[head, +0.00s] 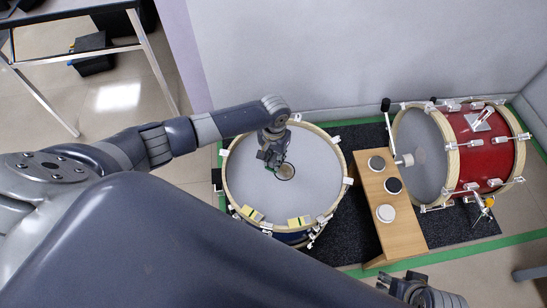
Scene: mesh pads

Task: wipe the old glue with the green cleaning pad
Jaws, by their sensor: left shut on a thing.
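My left gripper (272,157) hangs over the head of the upright drum (315,188), near its middle. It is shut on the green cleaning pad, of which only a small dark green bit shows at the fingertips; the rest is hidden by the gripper. Right beside the fingertips is a brownish round mark (285,172) on the grey drum head, apparently the old glue. I cannot tell whether the pad touches the head. My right gripper (405,285) shows at the bottom edge, away from the drum; its finger opening is unclear.
A wooden bench (398,228) to the right bears grey, black and white round pads. A red bass drum (485,147) lies beyond it, with a beater. A grey wall stands behind.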

